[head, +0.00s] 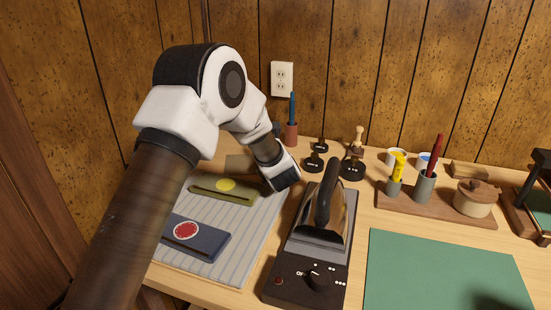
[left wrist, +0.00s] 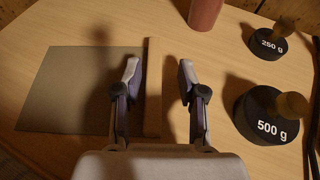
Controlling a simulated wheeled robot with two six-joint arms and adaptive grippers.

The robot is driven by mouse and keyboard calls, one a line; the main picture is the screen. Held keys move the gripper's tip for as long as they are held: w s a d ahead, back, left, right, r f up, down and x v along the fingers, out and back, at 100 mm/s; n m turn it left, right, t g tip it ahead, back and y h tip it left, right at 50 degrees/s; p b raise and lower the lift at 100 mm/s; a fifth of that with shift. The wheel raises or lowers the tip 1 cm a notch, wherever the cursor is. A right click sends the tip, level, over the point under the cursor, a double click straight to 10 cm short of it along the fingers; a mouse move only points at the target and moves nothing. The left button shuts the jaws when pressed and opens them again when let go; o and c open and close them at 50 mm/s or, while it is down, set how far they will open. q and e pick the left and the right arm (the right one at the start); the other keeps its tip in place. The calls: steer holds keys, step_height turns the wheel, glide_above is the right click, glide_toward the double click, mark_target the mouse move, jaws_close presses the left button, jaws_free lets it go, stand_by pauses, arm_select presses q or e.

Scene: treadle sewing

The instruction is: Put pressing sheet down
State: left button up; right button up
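The pressing sheet, a thin grey-green sheet (left wrist: 65,90), lies flat on the table in the left wrist view, with a pale wooden strip (left wrist: 153,100) along its right edge. In the head view a small part of the sheet (head: 238,163) shows behind the striped mat, left of my wrist. My left gripper (left wrist: 160,70) is open. Its fingers are apart on either side of the strip, and I cannot tell whether they touch it. In the head view my wrist hides the fingers. My right gripper is not in view.
A striped mat (head: 263,222) carries an olive piece (head: 224,188) and a blue piece (head: 197,237). An iron (head: 325,210) stands right of it. Weights, including 500 g (left wrist: 268,115) and 250 g (left wrist: 267,42), stand near the gripper. A green mat (head: 440,270) lies clear at right.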

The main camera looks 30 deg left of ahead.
arm_select(q)
steer(key=shift+s+d+r+p, duration=0.1)
steer(key=shift+r+p, duration=0.2)
steer(key=v, duration=1.1)
steer(key=shift+s+d, duration=0.25)
steer(key=shift+s, duration=0.1)
